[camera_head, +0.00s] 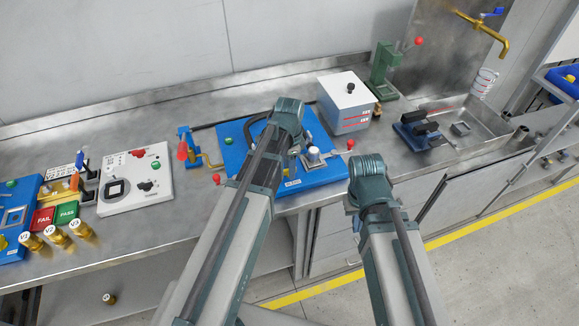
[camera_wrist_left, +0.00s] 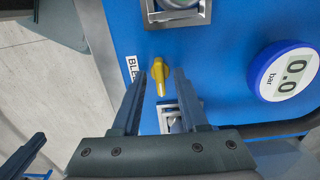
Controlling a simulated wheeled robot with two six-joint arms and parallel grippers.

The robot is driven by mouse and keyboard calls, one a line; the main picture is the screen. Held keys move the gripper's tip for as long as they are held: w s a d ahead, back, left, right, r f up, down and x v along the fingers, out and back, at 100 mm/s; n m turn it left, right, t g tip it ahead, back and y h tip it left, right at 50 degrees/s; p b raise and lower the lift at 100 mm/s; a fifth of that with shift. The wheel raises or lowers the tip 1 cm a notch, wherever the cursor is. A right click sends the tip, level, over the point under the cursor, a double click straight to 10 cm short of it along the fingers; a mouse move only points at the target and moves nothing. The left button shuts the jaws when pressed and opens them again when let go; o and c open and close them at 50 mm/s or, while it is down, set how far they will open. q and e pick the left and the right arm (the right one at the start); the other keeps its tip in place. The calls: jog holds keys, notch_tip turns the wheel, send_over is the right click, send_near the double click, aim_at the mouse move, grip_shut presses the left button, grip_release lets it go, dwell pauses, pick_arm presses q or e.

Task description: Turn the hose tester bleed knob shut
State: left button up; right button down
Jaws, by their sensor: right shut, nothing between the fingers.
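The yellow bleed knob (camera_wrist_left: 159,74) sits on the blue hose tester panel (camera_wrist_left: 220,25) in the left wrist view, its narrow handle pointing down the picture. A partly covered "BLE" label is left of it. My left gripper (camera_wrist_left: 157,82) is open, with one finger on each side of the knob; I cannot tell whether they touch it. In the head view, the hose tester (camera_head: 232,135) is partly covered by my left arm, and the knob is hidden. My right gripper (camera_head: 350,205) is shut and empty, largely hidden by its wrist, off the bench's front edge.
A round gauge (camera_wrist_left: 284,71) reads 0.0 bar beside the knob. A metal fitting (camera_wrist_left: 172,116) lies just below the knob, near the fingers. A grey box (camera_head: 346,103) stands behind right of the tester, a white panel (camera_head: 135,178) to its left.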

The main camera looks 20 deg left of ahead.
pick_arm(q)
jog(key=shift+r, duration=0.1)
notch_tip(320, 180, up, 14)
jog(key=p, duration=1.4)
jog(key=shift+f, duration=0.2)
jog(key=s+d+f+n+b, duration=0.2)
jog(key=s+d+n+b, duration=0.1)
jog(key=s+d, duration=0.2)
jog(key=s+d+f+n+y+b, duration=0.1)
jog(key=s+d+f+n+b, duration=0.1)
jog(key=s, duration=0.7)
jog(key=d+f+n, duration=0.1)
jog(key=d+n, duration=0.1)
jog(key=d, duration=0.1)
jog(key=shift+s+d+f+n+b, duration=0.25)
jog(key=shift+s+d+n+b, duration=0.05)
jog(key=shift+s+b, duration=0.1)
